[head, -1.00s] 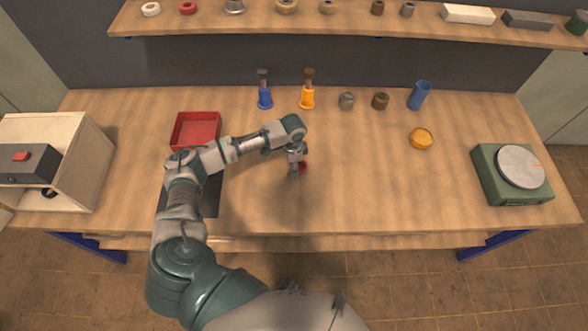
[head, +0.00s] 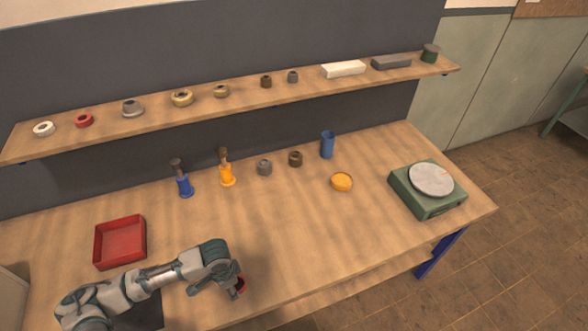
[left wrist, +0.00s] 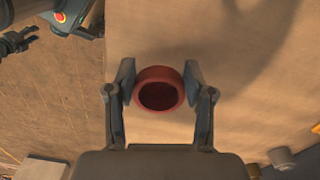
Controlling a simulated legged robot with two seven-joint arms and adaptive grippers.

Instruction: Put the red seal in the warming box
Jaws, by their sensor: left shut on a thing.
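My left gripper (head: 237,289) is shut on the red seal (head: 241,283) near the front edge of the bench. In the left wrist view, the seal (left wrist: 160,89) is a dark red ring between the two fingers (left wrist: 160,95), its opening facing the camera. Its height above the wood is hard to judge. Only a pale sliver at the lower left edge of the head view, probably the warming box (head: 12,298), shows; its opening is out of sight. A dark gripper-like part (left wrist: 18,40), likely my right gripper, shows at the left wrist view's upper left.
A red tray (head: 120,242) stands left on the bench (head: 300,245). Blue (head: 184,187) and orange (head: 227,175) bottles, small parts and a blue cup (head: 327,145) line the back. A green scale (head: 428,190) stands right. Another red ring (head: 84,120) lies on the shelf.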

